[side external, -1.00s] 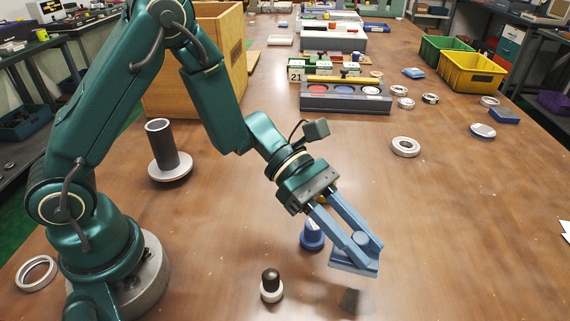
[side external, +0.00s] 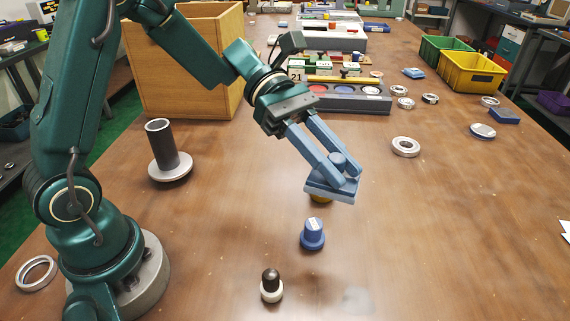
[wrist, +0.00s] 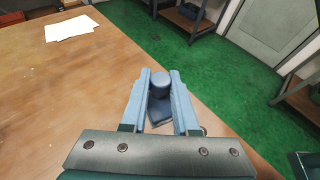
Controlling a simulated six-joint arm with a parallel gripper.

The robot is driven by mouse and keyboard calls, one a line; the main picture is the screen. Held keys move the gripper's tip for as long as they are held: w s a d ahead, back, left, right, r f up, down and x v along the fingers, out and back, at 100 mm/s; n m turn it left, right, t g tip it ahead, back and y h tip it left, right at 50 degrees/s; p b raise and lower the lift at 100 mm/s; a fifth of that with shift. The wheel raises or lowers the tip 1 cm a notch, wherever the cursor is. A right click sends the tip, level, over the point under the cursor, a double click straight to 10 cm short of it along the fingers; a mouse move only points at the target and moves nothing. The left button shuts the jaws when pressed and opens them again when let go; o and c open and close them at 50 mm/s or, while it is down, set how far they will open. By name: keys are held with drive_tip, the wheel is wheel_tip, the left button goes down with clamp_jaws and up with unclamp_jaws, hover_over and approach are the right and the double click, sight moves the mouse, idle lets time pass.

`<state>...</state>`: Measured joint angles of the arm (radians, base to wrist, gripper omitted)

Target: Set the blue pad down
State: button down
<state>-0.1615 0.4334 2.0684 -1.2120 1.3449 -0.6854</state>
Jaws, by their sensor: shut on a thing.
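My gripper (side external: 338,165) is shut on the blue pad (side external: 331,190), a flat square block with a round knob on top. The fingers grip the knob from both sides and the pad hangs tilted above the brown table (side external: 430,240). In the wrist view the pad (wrist: 160,108) sits between the fingers (wrist: 160,85), with its knob toward the far end. A yellow thing (side external: 320,198) is mostly hidden behind and below the pad.
A blue knobbed piece (side external: 312,234) and a black-topped one (side external: 271,285) stand in front. A grey tray (side external: 345,100) with coloured discs and a wooden box (side external: 190,70) stand behind. The right front table is clear.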

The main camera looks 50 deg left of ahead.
drive_tip(key=s+a+f+m+g+y, duration=1)
drive_tip(key=s+a+m+g+y, duration=0.3)
drive_tip(key=m, duration=0.5)
drive_tip(key=w+a+r+m+t+y, duration=0.2)
drive_tip(key=a+m+t+y, duration=0.1)
drive_tip(key=a+m+y, duration=0.65)
drive_tip(key=w+a+r+m+t+y, duration=0.4)
drive_tip(key=w+a+r+m+t, duration=0.5)
drive_tip(key=a+m+t, duration=0.15)
drive_tip(key=shift+n+t, duration=0.25)
drive_tip(key=shift+n, duration=0.15)
drive_tip(key=w+d+f, duration=0.2)
drive_tip(key=f, duration=0.2)
drive_tip(key=w+d+f, duration=0.3)
drive_tip(key=f, duration=0.1)
drive_tip(key=w+d+f, duration=0.2)
drive_tip(key=w+f, duration=0.1)
drive_tip(key=f, duration=0.1)
drive_tip(key=shift+w+d+f, duration=0.1)
drive_tip(key=shift+d+f, duration=0.15)
drive_tip(key=shift+d, duration=0.1)
drive_tip(key=shift+f, duration=2)
